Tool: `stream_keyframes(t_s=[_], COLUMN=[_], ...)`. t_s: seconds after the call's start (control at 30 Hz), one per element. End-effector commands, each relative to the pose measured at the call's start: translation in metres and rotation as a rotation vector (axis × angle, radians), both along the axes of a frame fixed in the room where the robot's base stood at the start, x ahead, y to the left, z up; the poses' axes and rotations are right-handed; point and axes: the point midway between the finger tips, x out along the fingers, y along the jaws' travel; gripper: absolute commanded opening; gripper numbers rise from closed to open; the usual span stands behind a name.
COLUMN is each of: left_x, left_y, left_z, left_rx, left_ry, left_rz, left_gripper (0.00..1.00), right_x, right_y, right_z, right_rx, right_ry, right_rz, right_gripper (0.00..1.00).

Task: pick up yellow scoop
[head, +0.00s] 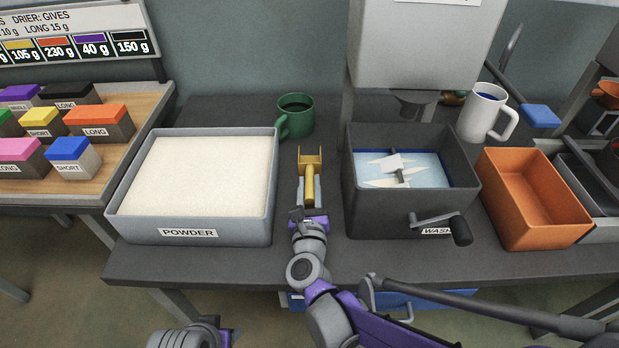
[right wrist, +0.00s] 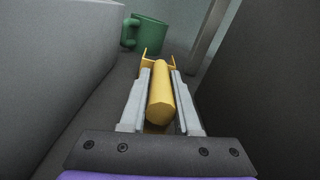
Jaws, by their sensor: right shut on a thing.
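The yellow scoop (head: 309,174) lies on the dark bench between the powder bin and the wash tub, its open end pointing away from me. My right gripper (head: 310,190) reaches in from the front and is shut on the scoop's handle. In the right wrist view the yellow scoop (right wrist: 160,97) has its handle between the two grey fingers of the right gripper (right wrist: 160,90). I cannot tell whether the scoop is touching the bench. My left gripper is not clearly in view; only a part of my left arm shows at the bottom edge.
The powder bin (head: 187,233) stands close on the left. The wash tub (head: 385,222) with its crank (head: 445,223) stands close on the right. A green mug (head: 296,117) stands just behind the scoop. An orange bin (head: 535,200) and a white mug (head: 485,113) are farther right.

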Motion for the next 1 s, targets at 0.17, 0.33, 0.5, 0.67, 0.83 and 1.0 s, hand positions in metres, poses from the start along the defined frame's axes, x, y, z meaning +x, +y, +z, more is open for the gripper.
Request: stream_keyframes(t_s=[0.17, 0.33, 0.5, 0.67, 0.83, 1.0], left_x=[0.000, 0.000, 0.000, -0.001, -0.002, -0.003], left_y=[0.000, 0.000, 0.000, 0.000, 0.000, 0.000], left_z=[0.000, 0.000, 0.003, 0.016, 0.031, 0.041], left_rx=[0.000, 0.000, 0.000, 0.000, 0.000, 0.000], left_ry=[0.000, 0.000, -0.001, -0.006, -0.011, -0.014], left_rz=[0.000, 0.000, 0.000, 0.000, 0.000, 0.000], left_gripper=[0.58, 0.58, 0.58, 0.58, 0.58, 0.58], right_x=[0.000, 0.000, -0.001, -0.001, -0.001, -0.001], right_y=[0.000, 0.000, 0.000, 0.000, 0.000, 0.000], right_z=[0.000, 0.000, 0.006, 0.034, 0.070, 0.093], right_rx=[0.000, 0.000, 0.000, 0.001, 0.001, 0.001], right_ry=[0.000, 0.000, 0.000, -0.001, -0.001, -0.001], right_rz=[0.001, 0.001, 0.001, 0.001, 0.001, 0.000], right_gripper=[0.00, 0.00, 0.00, 0.00, 0.00, 0.00])
